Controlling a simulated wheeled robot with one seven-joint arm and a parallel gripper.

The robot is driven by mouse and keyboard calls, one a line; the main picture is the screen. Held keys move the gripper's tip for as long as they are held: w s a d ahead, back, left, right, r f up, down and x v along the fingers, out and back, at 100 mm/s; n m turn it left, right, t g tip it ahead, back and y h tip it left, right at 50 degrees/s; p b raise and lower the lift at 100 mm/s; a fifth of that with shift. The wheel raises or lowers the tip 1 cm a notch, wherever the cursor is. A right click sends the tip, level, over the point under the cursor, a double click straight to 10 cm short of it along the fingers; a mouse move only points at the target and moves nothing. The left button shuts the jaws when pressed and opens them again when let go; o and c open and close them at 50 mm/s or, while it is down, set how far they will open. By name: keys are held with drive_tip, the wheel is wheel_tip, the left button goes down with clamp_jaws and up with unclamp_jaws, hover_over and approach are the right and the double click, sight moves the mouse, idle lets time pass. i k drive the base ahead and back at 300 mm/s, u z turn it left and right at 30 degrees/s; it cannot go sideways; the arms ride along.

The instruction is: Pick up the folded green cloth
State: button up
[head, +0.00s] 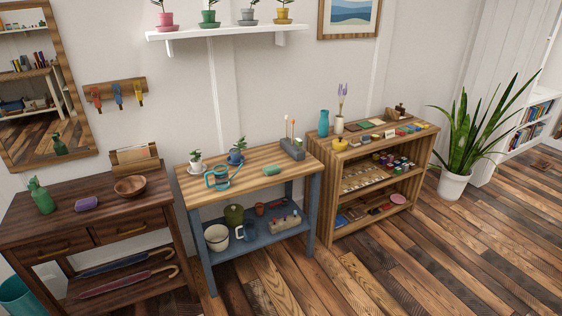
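A small green item (272,170) that looks like the folded green cloth lies on the light wooden top of the blue-framed bench (245,182), right of centre and close to the front edge. It is small in the picture, so its folds cannot be made out. Nothing covers it. My gripper is not in view.
A teal watering can (218,180) and potted plants stand left of the green item; a grey box (292,148) stands behind it. A dark table (110,205) with a purple item (86,203) is left, a filled shelf unit (380,175) right. The plank floor (400,270) in front is clear.

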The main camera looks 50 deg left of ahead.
sight(269, 170)
drive_tip(key=u, duration=0.55)
drive_tip(key=i, duration=1.05)
drive_tip(key=u, duration=1.8)
drive_tip(key=i, duration=1.15)
drive_tip(key=u, duration=0.8)
drive_tip(key=i, duration=0.6)
drive_tip(key=z, duration=0.1)
